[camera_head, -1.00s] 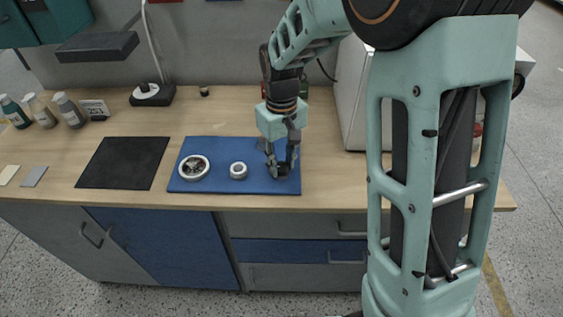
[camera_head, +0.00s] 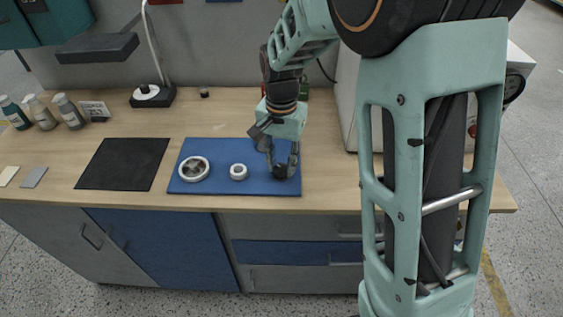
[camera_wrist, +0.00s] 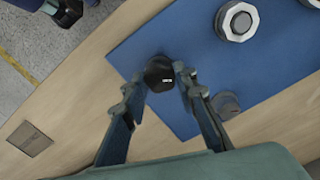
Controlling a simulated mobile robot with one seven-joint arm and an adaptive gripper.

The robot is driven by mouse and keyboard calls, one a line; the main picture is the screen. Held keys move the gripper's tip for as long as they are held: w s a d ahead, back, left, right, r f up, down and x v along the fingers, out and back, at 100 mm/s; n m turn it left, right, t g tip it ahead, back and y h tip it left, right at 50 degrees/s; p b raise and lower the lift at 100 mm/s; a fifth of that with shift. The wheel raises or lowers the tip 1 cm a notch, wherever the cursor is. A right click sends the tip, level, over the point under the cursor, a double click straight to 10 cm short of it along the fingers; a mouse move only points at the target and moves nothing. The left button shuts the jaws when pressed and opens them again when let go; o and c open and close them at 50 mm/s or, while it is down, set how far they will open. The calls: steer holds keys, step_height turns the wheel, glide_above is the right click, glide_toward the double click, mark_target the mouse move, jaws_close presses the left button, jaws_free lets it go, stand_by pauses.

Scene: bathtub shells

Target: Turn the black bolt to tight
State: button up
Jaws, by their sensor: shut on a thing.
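The black bolt (camera_head: 280,172) stands on the right part of the blue mat (camera_head: 222,187). It also shows in the wrist view (camera_wrist: 159,73), where its dark round head has a small white mark. My gripper (camera_head: 280,166) points down at the bolt, and its two fingers are closed on opposite sides of the head. In the wrist view the fingertips (camera_wrist: 160,77) touch the bolt's sides. The part of the bolt below the head is hidden.
A white ring-shaped piece (camera_head: 238,171) and a larger light wheel (camera_head: 194,168) sit on the mat to the left. A grey round piece (camera_wrist: 226,103) is near the bolt. A black mat (camera_head: 124,164) lies further left. Bottles and a lamp stand behind.

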mark_target(282, 167)
steer(key=m+p, duration=0.1)
steer(key=m, duration=0.4)
steer(key=shift+r+m, duration=0.1)
steer(key=shift+m, duration=0.2)
steer(key=m+p, duration=0.1)
steer(key=m, duration=0.3)
steer(key=shift+m+p, duration=0.3)
steer(key=shift+m, duration=0.1)
steer(key=shift+w+m, duration=0.1)
steer(key=shift+m, duration=0.2)
steer(key=o, duration=1.2)
steer(key=shift+c, duration=0.2)
step_height(282, 167, up, 12)
